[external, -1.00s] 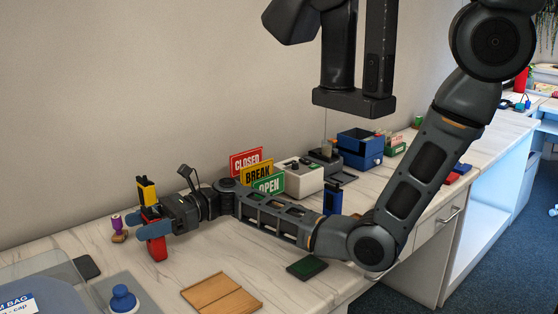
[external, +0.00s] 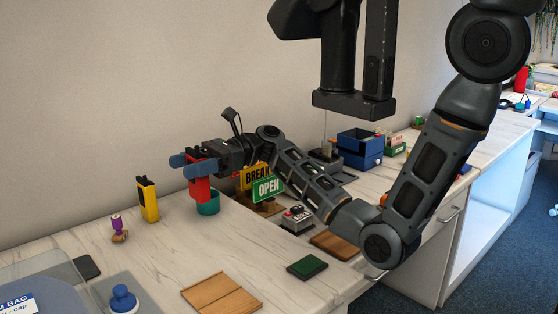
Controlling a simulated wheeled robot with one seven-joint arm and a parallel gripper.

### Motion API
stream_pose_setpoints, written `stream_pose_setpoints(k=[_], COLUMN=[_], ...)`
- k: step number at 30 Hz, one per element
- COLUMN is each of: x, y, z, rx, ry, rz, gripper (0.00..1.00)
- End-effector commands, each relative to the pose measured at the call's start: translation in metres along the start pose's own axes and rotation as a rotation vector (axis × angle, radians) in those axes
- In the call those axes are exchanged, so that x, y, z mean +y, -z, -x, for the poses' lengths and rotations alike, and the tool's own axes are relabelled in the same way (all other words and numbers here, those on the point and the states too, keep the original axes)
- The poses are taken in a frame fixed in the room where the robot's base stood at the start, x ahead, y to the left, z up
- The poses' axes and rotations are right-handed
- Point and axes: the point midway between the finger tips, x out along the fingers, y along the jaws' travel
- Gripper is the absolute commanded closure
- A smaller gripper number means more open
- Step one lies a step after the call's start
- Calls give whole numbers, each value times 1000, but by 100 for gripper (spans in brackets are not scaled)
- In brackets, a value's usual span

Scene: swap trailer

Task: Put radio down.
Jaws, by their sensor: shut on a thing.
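My gripper (external: 184,165) is shut on a red radio (external: 199,188), which hangs roughly upright from the fingers. The fingers cross its upper part and hide some of it. In the picture the radio's lower end overlaps a teal cup (external: 210,206) on the counter; I cannot tell whether it is in front of the cup or over it. A yellow radio (external: 148,202) with a black top stands upright on the counter (external: 165,255), left of my gripper and apart from it.
A purple-handled stamp (external: 118,228) stands left of the yellow radio. BREAK and OPEN signs (external: 268,188) stand close right of my gripper. A wooden board (external: 222,292) and a dark green pad (external: 307,265) lie in front. The counter between yellow radio and board is bare.

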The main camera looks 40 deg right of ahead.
Motion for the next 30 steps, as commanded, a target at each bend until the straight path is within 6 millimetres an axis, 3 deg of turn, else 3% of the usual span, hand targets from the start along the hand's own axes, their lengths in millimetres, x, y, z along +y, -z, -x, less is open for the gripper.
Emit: stream_pose_setpoints(k=[7,11,17,21,30], x=[-2,-13,-44,-60,-63], y=[-1,4,17,26,45], z=[6,27,103,172,319], rx=[-1,-2,-5,-6,-9], ry=[9,68,273,444,804], rz=[0,-1,-6,-8,-10], gripper=[80,80,80,80,80])
